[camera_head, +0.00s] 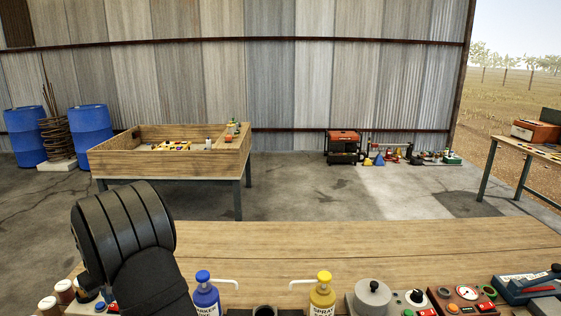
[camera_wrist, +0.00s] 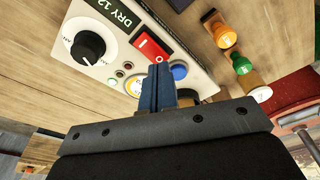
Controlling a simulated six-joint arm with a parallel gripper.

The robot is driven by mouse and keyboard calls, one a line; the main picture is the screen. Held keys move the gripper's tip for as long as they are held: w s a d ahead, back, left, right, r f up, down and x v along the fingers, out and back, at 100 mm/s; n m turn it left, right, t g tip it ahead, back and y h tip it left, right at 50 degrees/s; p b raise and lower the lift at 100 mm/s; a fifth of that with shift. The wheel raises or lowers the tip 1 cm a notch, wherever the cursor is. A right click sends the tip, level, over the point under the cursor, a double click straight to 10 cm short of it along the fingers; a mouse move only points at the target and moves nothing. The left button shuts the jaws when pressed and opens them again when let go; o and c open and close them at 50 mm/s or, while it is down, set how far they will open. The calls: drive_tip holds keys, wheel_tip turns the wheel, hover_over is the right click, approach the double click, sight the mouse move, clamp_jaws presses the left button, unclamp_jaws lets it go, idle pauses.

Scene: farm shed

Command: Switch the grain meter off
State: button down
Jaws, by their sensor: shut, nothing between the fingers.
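The grain meter is a pale box (camera_wrist: 112,62) in the wrist view. My gripper (camera_wrist: 158,70) is shut and empty. Its fingertips show just below the red switch, beside the blue button; whether they touch the panel I cannot tell. Fingers hide part of the panel's lower edge. In the head view my arm covers the left bench end and the gripper is hidden.
On the bench, a blue bottle (camera_head: 206,297), a yellow spray bottle (camera_head: 322,296) and other devices line the front edge. The bench top (camera_head: 330,248) behind them is clear.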

drive_tip(key=shift+f, duration=0.85)
drive_tip(key=shift+r, duration=3.55)
drive_tip(key=shift+f, duration=3.5)
